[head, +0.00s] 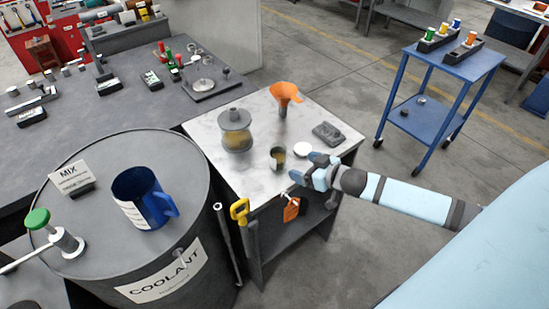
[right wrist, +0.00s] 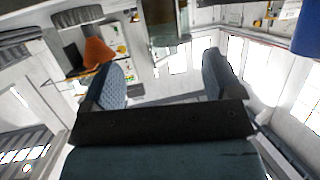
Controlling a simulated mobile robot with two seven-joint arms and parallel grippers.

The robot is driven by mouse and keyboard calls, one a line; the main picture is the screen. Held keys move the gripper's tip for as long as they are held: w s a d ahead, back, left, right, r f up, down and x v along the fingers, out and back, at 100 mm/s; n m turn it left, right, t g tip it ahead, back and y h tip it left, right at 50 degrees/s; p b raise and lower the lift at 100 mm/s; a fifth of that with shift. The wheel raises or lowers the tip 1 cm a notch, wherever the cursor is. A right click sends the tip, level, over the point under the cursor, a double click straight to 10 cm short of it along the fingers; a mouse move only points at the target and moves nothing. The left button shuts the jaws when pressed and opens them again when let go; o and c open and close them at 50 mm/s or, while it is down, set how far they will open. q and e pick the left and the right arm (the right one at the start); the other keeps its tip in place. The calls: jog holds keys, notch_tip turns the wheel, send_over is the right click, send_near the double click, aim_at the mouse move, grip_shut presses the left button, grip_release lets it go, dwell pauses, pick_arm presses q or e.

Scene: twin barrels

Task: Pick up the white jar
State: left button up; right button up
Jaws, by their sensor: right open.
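A small round white thing (head: 302,149), which may be the white jar or only a lid, is on the light-topped cart (head: 205,131). Next to it on its left is a small dark-rimmed cup or jar (head: 277,160) with yellowish contents. My right gripper (head: 303,168) comes in from the right, just in front of the white thing, with nothing seen between its fingers. In the right wrist view its two fingers (right wrist: 160,75) are wide apart. A greyish glassy object (right wrist: 168,32) shows beyond them; I cannot tell which it is. My left gripper is not seen.
On the cart are a grey-lidded amber jar (head: 236,131), an orange funnel (head: 285,94) and a dark grey block (head: 328,133). The coolant barrel (head: 115,225) with a blue mug (head: 140,200) stands at left. Open floor lies between the cart and the blue trolley (head: 450,68).

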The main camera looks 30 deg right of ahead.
aim_at(284, 161)
jog(key=x, duration=1.1)
jog(key=shift+f+p, duration=0.2)
jog(key=shift+p, duration=0.15)
jog(key=c, duration=1)
